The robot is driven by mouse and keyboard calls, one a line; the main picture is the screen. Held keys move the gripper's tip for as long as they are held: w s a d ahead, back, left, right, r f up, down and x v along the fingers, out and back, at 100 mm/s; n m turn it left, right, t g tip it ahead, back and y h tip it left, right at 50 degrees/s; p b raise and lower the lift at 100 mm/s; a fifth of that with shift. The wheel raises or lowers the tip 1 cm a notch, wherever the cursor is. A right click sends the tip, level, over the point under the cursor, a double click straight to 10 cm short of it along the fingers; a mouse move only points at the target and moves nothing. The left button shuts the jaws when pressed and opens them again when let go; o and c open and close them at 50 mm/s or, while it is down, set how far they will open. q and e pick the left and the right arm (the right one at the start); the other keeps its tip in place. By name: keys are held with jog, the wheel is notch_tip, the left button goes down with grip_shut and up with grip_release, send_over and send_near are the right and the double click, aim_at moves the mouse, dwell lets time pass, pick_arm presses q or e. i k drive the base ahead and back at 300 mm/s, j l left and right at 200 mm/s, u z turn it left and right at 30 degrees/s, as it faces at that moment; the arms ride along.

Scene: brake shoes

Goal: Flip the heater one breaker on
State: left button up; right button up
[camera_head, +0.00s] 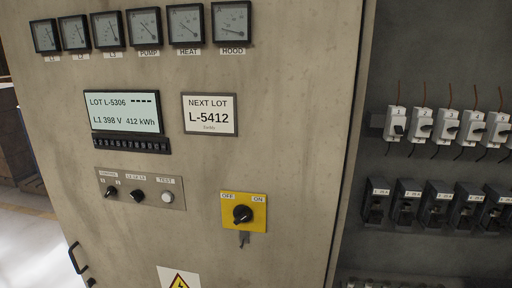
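A row of several white breakers with small dark levers is inside the open cabinet at the right; the leftmost one (395,123) and its neighbour (421,125) are fully visible. The row reaches the right edge. Small numbers are on them, but I cannot read which one is heater one or tell which levers are on. Below is a row of dark units with white labels (377,205), too small to read. Neither of my grippers is in view.
A grey cabinet door (290,90) fills the left and middle. It carries gauges, a lot display (123,112), a "NEXT LOT L-5412" sign (209,115), a small switch panel (140,188) and a yellow OFF/ON rotary switch (243,212). A black handle (76,258) is at lower left.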

aim_at(399, 130)
jog(key=z, duration=1.55)
